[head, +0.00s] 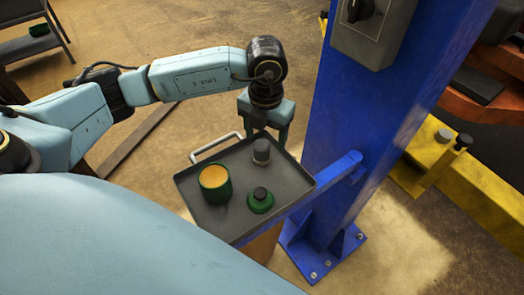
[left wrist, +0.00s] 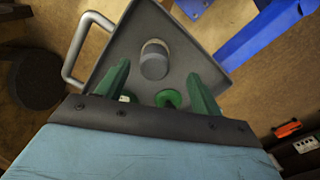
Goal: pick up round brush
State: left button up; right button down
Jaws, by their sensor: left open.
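A grey tray (head: 222,222) holds three small things. A green round piece with a dark knob (head: 260,200), which looks like the round brush, sits toward the tray's front right. A green cup with an orange top (head: 214,183) stands left of it. A grey cylinder (head: 262,152) stands near the tray's back corner. My left gripper (head: 264,128) is open and empty, above the tray's back edge by the cylinder. In the left wrist view the cylinder (left wrist: 154,62) shows between the fingers. A green round piece (left wrist: 168,98) lies below it, partly hidden by my gripper. My right gripper is out of view.
A blue post (head: 345,140) with a grey control box (head: 372,28) stands right of the tray. A blue arm (head: 320,190) runs beside the tray. A pale handle (head: 214,144) sticks out at the tray's back left. Yellow metalwork (head: 450,175) lies further right.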

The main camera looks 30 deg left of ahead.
aim_at(263, 143)
pick_arm(q)
jog(key=shift+a+f+p, duration=0.15)
jog(key=shift+a+f, duration=0.05)
jog(key=shift+f, duration=1.15)
jog(key=shift+a+f+p, duration=0.15)
jog(key=shift+f, duration=1.2)
jog(key=c, duration=1.1)
